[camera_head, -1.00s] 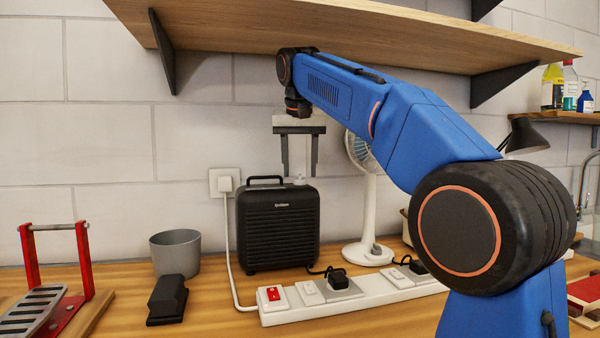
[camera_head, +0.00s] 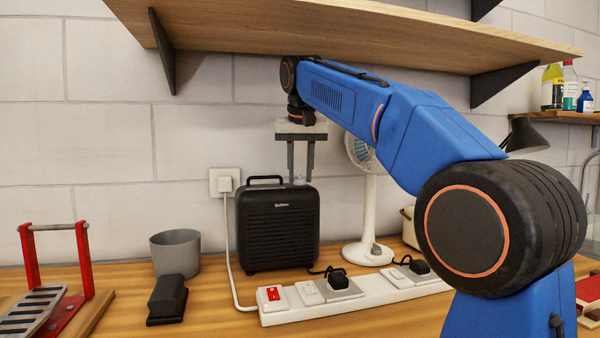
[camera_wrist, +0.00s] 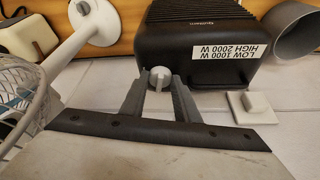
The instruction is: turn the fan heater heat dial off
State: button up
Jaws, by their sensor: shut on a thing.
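The black fan heater (camera_head: 278,228) stands upright on the bench against the tiled wall. Its white heat dial (camera_wrist: 160,79) sits on the top near one end. In the wrist view a label reading "LOW 1000 W HIGH 2000 W" (camera_wrist: 234,49) is on the heater beside it. My gripper (camera_head: 300,181) points down over the heater's top right in the head view. In the wrist view its two grey fingers (camera_wrist: 159,82) are shut on the dial, one on each side. The dial's setting is too small to read.
A white fan (camera_head: 368,250) stands close to the heater's right. A power strip (camera_head: 350,300) with a red switch and black plugs lies in front. A grey cup (camera_head: 175,252) and a black block (camera_head: 167,298) are at left. The wooden shelf (camera_head: 350,35) hangs low over my arm.

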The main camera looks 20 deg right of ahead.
jog(key=shift+d+n+y, duration=0.1)
jog(key=shift+n+y, duration=0.3)
jog(key=shift+n, duration=0.7)
jog(key=o, duration=1)
jog(key=shift+o, duration=0.2)
jog(key=shift+v, duration=2.45)
jog(key=s, duration=1.2)
jog(key=shift+a, duration=0.2)
